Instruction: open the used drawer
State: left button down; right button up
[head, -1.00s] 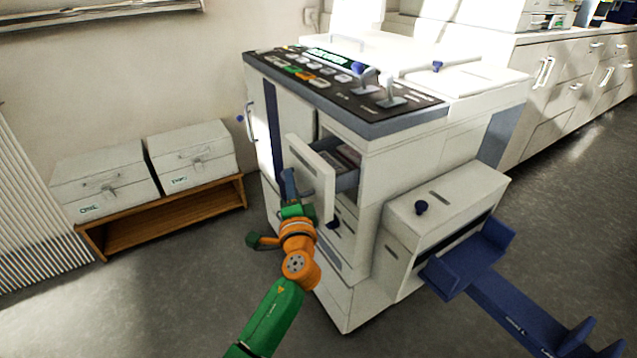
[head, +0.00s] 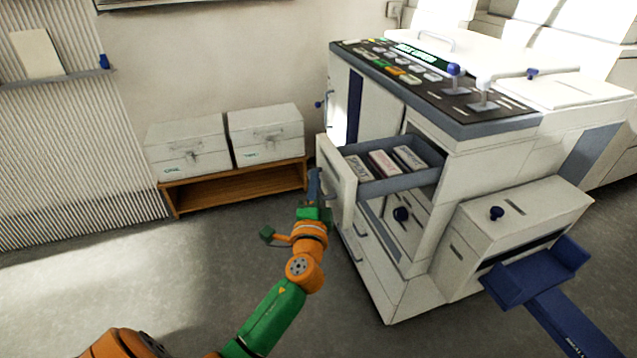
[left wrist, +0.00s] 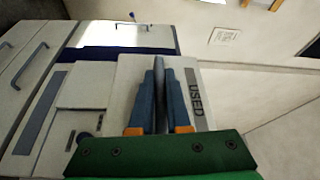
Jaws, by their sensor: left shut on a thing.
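The used drawer (head: 341,158) is pulled out of the white machine (head: 480,150), and its grey inside shows. Three labelled cartons lie in it. In the left wrist view the drawer front (left wrist: 130,88) carries a dark "USED" label (left wrist: 195,95). My left gripper (head: 315,182) is at the outer face of the drawer front. In the left wrist view its blue fingers (left wrist: 160,95) are shut on the dark bar handle (left wrist: 160,65) of the drawer. My right gripper is not in view.
A low wooden bench (head: 240,184) with two pale boxes stands by the wall. A white unit (head: 535,215) with a blue tray (head: 540,275) juts from the machine's right. A dark knob (head: 401,214) shows below the drawer. The floor on the left is clear.

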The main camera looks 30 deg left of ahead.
pick_arm(q)
jog(key=shift+a+r, duration=0.1)
jog(key=shift+r, duration=0.1)
jog(key=c, duration=1)
grip_release()
jog(key=shift+o, duration=0.6)
jog(key=shift+a+f, duration=0.1)
jog(key=shift+f, duration=0.05)
jog(key=v, duration=0.7)
jog(key=shift+b, duration=0.4)
jog(key=shift+s+f, duration=0.1)
jog(key=shift+f, duration=0.05)
